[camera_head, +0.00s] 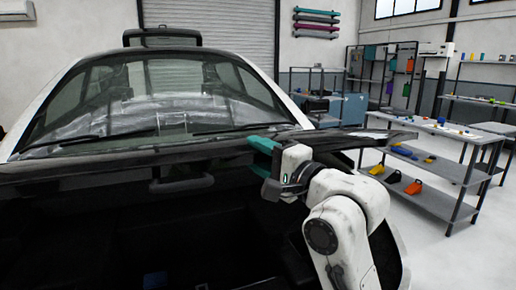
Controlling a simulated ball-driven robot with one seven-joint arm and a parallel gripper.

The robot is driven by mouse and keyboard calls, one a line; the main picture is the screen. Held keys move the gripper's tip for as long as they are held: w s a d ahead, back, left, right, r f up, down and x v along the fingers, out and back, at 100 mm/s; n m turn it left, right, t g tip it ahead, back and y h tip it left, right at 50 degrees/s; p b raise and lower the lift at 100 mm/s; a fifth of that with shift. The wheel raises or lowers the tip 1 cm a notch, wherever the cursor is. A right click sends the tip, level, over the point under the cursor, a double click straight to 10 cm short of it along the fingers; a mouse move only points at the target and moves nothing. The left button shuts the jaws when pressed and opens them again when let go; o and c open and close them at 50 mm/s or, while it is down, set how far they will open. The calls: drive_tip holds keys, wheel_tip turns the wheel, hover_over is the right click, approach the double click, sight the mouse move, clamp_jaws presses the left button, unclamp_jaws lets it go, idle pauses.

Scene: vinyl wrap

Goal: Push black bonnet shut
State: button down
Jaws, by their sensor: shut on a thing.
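The black bonnet (110,166) of a white car is raised and seen almost edge-on. It runs as a thin dark band across the view below the windscreen, and its right end sticks out past the car's side. My gripper (262,165) is at the bonnet's near edge, right of the middle. One teal finger lies above the edge and one below, and it is shut on the bonnet. The dark front bay (120,235) is open below the bonnet, with little detail visible inside.
The windscreen (165,92) with its wipers stands behind the bonnet. At right, a grey workbench (455,137) with a lower shelf carries small coloured things. Shelving and a roller door (225,30) stand at the back. Bare floor (470,255) shows at lower right.

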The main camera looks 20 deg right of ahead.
drive_tip(key=s+f+n+t+y+b, duration=0.1)
drive_tip(key=s+f+b, duration=0.1)
drive_tip(key=f+b, duration=0.7)
drive_tip(key=s+f+n+t+y+b, duration=0.1)
drive_tip(key=f+b, duration=0.9)
drive_tip(key=f, duration=0.1)
drive_tip(key=s+f+n+t+y+b, duration=0.1)
drive_tip(key=s+f+t+b, duration=0.1)
drive_tip(key=f+b, duration=0.8)
drive_tip(key=shift+s+d+f, duration=0.1)
drive_tip(key=shift+s, duration=0.2)
drive_tip(key=c, duration=1)
unclamp_jaws()
drive_tip(key=o, duration=0.3)
drive_tip(key=b+v, duration=0.1)
drive_tip(key=v, duration=0.9)
drive_tip(key=shift+s+f, duration=0.25)
drive_tip(key=shift+f, duration=0.05)
